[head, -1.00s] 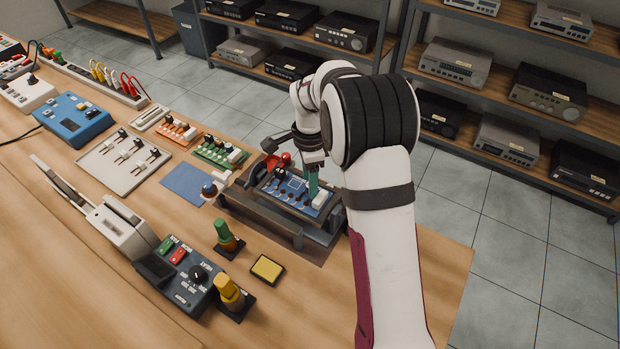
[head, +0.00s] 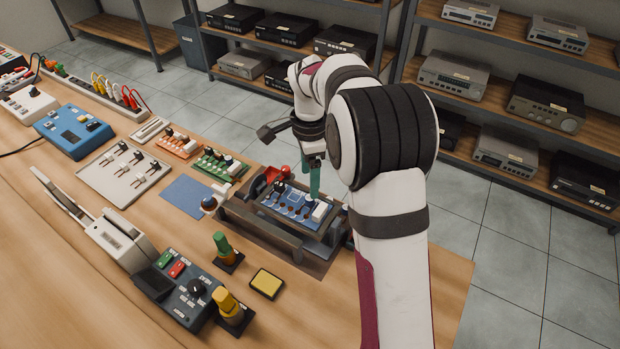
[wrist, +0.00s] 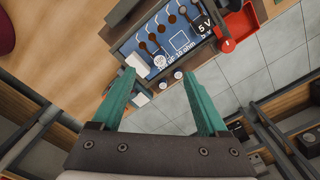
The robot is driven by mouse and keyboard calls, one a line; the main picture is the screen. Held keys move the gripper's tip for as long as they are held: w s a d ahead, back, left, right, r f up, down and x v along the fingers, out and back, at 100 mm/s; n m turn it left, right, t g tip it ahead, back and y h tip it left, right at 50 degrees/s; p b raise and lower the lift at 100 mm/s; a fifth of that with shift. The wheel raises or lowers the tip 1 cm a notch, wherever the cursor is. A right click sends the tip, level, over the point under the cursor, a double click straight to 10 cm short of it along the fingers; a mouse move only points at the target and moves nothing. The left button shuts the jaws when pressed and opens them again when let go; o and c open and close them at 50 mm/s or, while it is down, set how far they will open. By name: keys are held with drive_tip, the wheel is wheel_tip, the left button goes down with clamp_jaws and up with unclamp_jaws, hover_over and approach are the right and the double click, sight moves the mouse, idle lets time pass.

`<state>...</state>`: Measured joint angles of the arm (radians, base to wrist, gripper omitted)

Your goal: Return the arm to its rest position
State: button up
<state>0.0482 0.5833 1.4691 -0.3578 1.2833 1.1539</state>
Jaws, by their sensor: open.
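My gripper (head: 314,180) is above the right end of a blue circuit board (head: 287,204), which sits in a dark holder (head: 262,229) on the wooden bench. In the wrist view my gripper (wrist: 160,80) has its two green fingers spread wide with nothing between them. The blue board (wrist: 172,28) lies beyond the fingertips there, with printed text, several dark parts and a white block (wrist: 139,97) near the left finger. In the head view my own arm hides part of the bench's right end.
A yellow pad (head: 267,284), a green knob (head: 222,246) and a yellow knob (head: 229,304) stand left of my arm. Green (head: 219,163) and orange (head: 178,143) boards lie behind. Shelves (head: 500,95) with hi-fi units stand beyond the bench.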

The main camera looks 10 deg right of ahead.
idle(0.3)
drive_tip(key=s+a+r+n, duration=0.3)
drive_tip(key=s+r+n, duration=0.3)
drive_tip(key=s, duration=0.7)
drive_tip(key=s+a+n+y, duration=0.1)
drive_tip(key=s+n, duration=0.5)
drive_tip(key=s, duration=1.3)
drive_tip(key=shift+s+a+f+y, duration=0.2)
drive_tip(key=shift+a+f+y, duration=0.2)
drive_tip(key=shift+a, duration=0.45)
